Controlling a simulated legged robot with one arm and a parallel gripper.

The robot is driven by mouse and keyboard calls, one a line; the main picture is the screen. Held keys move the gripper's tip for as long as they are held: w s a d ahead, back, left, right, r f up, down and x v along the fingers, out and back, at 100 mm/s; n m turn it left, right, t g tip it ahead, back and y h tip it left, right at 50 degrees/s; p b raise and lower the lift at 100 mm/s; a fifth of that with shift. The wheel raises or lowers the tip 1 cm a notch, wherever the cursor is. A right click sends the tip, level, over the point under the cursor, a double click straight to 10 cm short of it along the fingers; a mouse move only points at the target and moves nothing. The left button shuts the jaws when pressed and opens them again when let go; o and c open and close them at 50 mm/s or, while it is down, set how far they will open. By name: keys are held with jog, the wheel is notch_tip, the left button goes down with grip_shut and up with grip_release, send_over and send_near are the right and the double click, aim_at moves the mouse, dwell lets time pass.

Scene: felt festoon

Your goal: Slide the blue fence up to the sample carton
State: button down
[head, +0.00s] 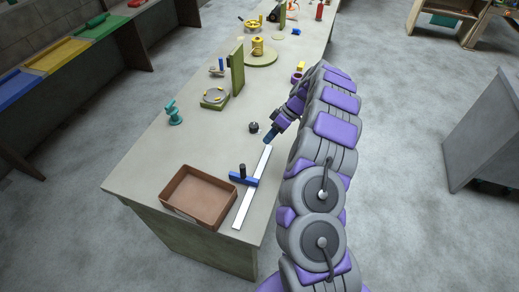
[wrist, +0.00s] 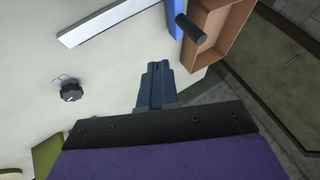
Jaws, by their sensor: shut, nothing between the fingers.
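The blue fence (head: 248,181) sits across a white rail (head: 251,192) near the front of the bench, with a black upright knob (head: 242,170) on it. The sample carton appears to be the open brown box (head: 184,208), left of the rail. The fence's left end looks close to the carton's wall; I cannot tell whether they touch. In the wrist view the fence (wrist: 174,15), knob (wrist: 190,29) and carton (wrist: 211,46) are at the top right, beside the rail (wrist: 105,22). My gripper (head: 267,139) is shut and empty near the rail's far end; its fingers show in the wrist view (wrist: 157,72).
A small black knob (head: 253,127) stands on the bench near my gripper; it also shows in the wrist view (wrist: 71,92). A teal clamp-like item (head: 174,113), a green upright panel (head: 237,70) and a yellow spool (head: 257,46) stand farther back.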

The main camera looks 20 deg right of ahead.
aim_at(243, 174)
jog(key=s+a+f, duration=0.3)
jog(key=a+f, duration=0.4)
jog(key=a, duration=0.1)
jog(key=shift+a+f+b, duration=0.25)
jog(key=shift+b, duration=0.1)
jog(key=shift+s, duration=0.15)
jog(key=shift+s+a+b, duration=0.5)
jog(key=shift+s+b, duration=0.1)
jog(key=shift+b, duration=0.3)
